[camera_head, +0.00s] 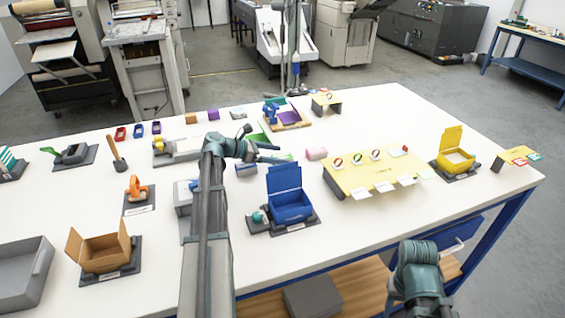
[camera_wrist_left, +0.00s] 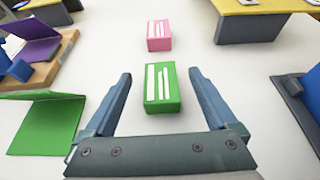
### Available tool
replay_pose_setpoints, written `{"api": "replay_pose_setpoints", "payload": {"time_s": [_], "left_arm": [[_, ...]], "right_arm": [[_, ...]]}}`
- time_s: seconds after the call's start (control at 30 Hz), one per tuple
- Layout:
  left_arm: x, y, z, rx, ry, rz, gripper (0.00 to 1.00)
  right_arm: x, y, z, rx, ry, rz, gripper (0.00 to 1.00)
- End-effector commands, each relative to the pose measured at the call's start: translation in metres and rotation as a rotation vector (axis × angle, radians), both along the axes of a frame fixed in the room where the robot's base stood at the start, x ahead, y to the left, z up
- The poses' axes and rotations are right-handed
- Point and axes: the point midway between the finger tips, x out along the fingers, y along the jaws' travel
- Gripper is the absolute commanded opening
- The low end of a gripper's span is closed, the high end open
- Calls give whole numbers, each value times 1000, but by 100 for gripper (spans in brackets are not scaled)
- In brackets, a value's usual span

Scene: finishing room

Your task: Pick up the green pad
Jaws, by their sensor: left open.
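The green pad (camera_wrist_left: 162,90) is a small green block with white stripes on top, lying on the white table. In the left wrist view it is between the two fingers of my left gripper (camera_wrist_left: 160,75), with a gap on each side. The fingers are open and nothing is held. In the head view my left gripper (camera_head: 270,153) is over the middle of the table, and a bit of the green pad (camera_head: 287,157) shows beside it, mostly hidden. Part of my right arm shows at the lower right; its fingers cannot be made out.
A pink pad (camera_wrist_left: 158,36) lies just beyond the green pad. A green folded card (camera_wrist_left: 45,122) and a wooden board with a purple item (camera_wrist_left: 40,50) are at the left. A yellow raised board (camera_head: 370,172) and an open blue box (camera_head: 290,205) stand nearby.

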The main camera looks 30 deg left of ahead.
Motion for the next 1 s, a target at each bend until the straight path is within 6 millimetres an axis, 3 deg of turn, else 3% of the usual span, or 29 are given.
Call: {"api": "replay_pose_setpoints", "payload": {"time_s": [0.43, 0.7, 1.0], "left_arm": [[36, -30, -22, 0, 0, -2, 91], [38, -33, -21, 0, 0, 0, 89], [38, -33, -21, 0, 0, 0, 35]], "right_arm": [[0, 0, -22, 0, 0, 0, 50], [0, 0, -21, 0, 0, 0, 50], [0, 0, -21, 0, 0, 0, 50]]}}
